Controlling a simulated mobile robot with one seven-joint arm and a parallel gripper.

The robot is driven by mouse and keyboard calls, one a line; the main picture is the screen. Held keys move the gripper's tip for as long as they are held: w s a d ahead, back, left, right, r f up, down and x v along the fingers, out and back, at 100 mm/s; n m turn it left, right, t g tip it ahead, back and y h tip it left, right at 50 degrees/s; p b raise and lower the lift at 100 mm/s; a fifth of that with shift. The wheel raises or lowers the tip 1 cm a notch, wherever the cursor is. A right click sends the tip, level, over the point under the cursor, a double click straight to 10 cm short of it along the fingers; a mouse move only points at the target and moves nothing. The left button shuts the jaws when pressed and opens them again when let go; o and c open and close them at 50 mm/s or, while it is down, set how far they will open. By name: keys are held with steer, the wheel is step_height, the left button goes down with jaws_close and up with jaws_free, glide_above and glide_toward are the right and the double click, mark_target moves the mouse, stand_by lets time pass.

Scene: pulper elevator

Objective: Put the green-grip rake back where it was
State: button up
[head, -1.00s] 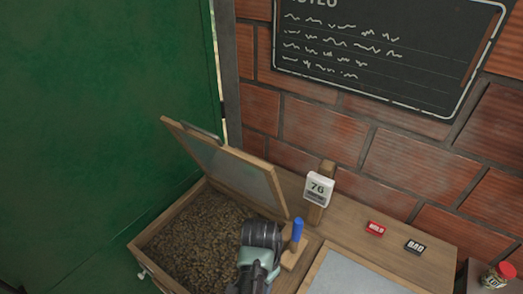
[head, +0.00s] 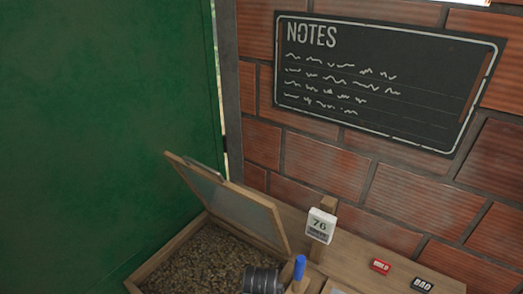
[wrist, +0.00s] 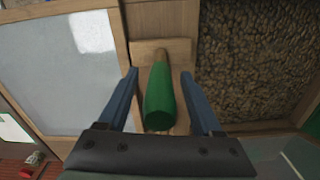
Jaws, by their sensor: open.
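In the wrist view the green-grip rake (wrist: 159,97) shows its thick green handle toward the camera, with a wooden head or block (wrist: 150,52) at its far end. It lies over a wooden strip between a pale panel and a bin. My gripper (wrist: 159,78) is open, with one blue finger on each side of the green grip and visible gaps between. I cannot tell whether the rake rests fully on the wood. In the head view the rake is hidden; a blue-handled tool (head: 300,268) stands beside my dark wrist.
A wooden bin of brown granules (head: 205,258) has its framed lid (head: 235,210) raised. A number card (head: 320,225) stands on the bench behind. Red (head: 380,266) and black (head: 423,285) tags lie at right. A brick wall and green panel bound the area.

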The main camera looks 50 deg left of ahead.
steer(key=shift+r, duration=0.15)
step_height(320, 180, up, 11)
steer(key=shift+r, duration=0.6)
